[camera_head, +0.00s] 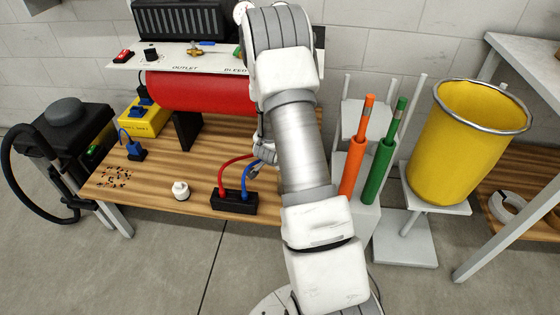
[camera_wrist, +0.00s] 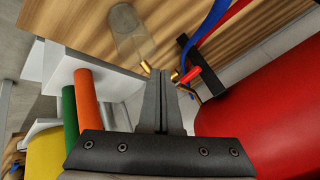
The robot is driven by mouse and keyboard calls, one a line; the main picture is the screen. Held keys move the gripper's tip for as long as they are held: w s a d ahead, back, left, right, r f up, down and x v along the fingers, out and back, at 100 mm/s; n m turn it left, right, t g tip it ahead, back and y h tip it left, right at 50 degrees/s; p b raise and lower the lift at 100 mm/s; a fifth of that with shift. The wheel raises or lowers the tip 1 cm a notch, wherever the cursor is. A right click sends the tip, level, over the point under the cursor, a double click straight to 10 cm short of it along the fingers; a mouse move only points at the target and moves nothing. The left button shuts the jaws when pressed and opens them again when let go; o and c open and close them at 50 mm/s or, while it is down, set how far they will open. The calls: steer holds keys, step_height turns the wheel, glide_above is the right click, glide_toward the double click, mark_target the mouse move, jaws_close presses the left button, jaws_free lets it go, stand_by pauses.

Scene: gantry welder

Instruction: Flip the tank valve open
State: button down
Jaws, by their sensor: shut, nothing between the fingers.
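The red tank (camera_head: 195,92) lies on its side on the wooden bench, its right end hidden behind my arm in the head view. In the wrist view the tank (camera_wrist: 265,110) fills the right side. A small valve with a red lever (camera_wrist: 190,75) and brass ends shows near the tank, just beyond and right of my fingertips. My gripper (camera_wrist: 164,82) is shut and empty, its tips close to the lever; I cannot tell whether they touch.
A black block (camera_head: 234,201) with red and blue hoses sits on the wooden bench (camera_head: 160,207). A clear cylinder (camera_wrist: 130,35) is near my fingertips. Orange (camera_head: 354,160) and green (camera_head: 385,158) rods and a yellow bucket (camera_head: 465,130) stand right of my arm. A control panel (camera_head: 185,57) is above the tank.

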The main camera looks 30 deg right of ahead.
steer(key=s+a+r+p, duration=0.1)
steer(key=a+r+p, duration=0.1)
steer(key=a+r, duration=0.3)
step_height(320, 180, up, 2)
steer(key=shift+s+r+p, duration=0.2)
steer(key=shift+p, duration=0.15)
